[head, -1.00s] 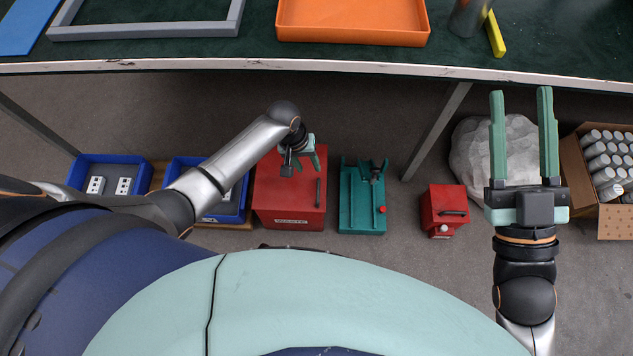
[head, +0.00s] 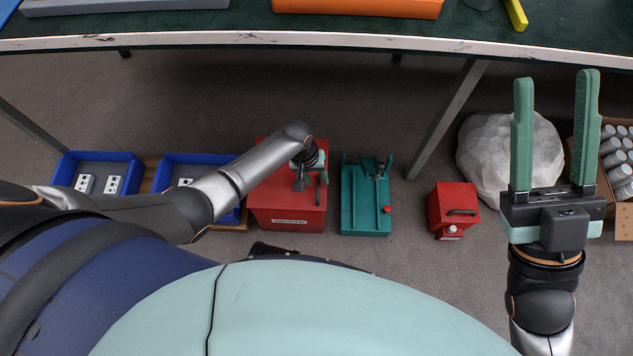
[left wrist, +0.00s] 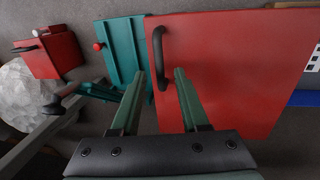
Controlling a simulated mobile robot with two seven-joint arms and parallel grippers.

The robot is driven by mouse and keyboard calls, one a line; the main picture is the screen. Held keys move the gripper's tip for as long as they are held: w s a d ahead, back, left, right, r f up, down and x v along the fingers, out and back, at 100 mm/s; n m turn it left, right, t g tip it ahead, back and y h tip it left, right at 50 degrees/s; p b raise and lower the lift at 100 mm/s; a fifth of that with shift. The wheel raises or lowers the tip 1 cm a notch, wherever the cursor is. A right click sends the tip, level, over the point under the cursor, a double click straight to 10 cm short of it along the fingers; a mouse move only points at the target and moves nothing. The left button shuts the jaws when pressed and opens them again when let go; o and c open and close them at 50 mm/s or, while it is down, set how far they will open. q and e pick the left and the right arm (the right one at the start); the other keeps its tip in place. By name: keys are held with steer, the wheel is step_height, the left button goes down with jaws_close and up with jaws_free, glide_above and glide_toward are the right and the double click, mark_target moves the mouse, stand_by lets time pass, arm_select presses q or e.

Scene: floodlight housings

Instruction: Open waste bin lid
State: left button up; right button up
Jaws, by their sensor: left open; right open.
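The red waste bin (head: 287,208) stands on the floor below the bench, with a "WASTE" label on its front and its lid shut. In the left wrist view its red lid (left wrist: 235,65) fills the right half, with a dark handle (left wrist: 161,58) along the lid's left edge. My left gripper (head: 322,178) is over the bin's right side, beside the handle. In the left wrist view the open fingers (left wrist: 160,85) point toward the handle, which lies between or just beyond their tips; contact cannot be told. My right gripper (head: 553,85) is open and empty, raised at the right.
A teal fixture (head: 364,212) stands right of the bin, then a smaller red box (head: 452,209). Blue trays (head: 97,158) stand to the left. A white bag (head: 511,160) and a carton (head: 625,222) are at the right. The bench edge (head: 290,41) runs above.

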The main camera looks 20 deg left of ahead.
arm_select(q)
steer(key=shift+f, duration=0.4)
jaws_close()
stand_by(1.3)
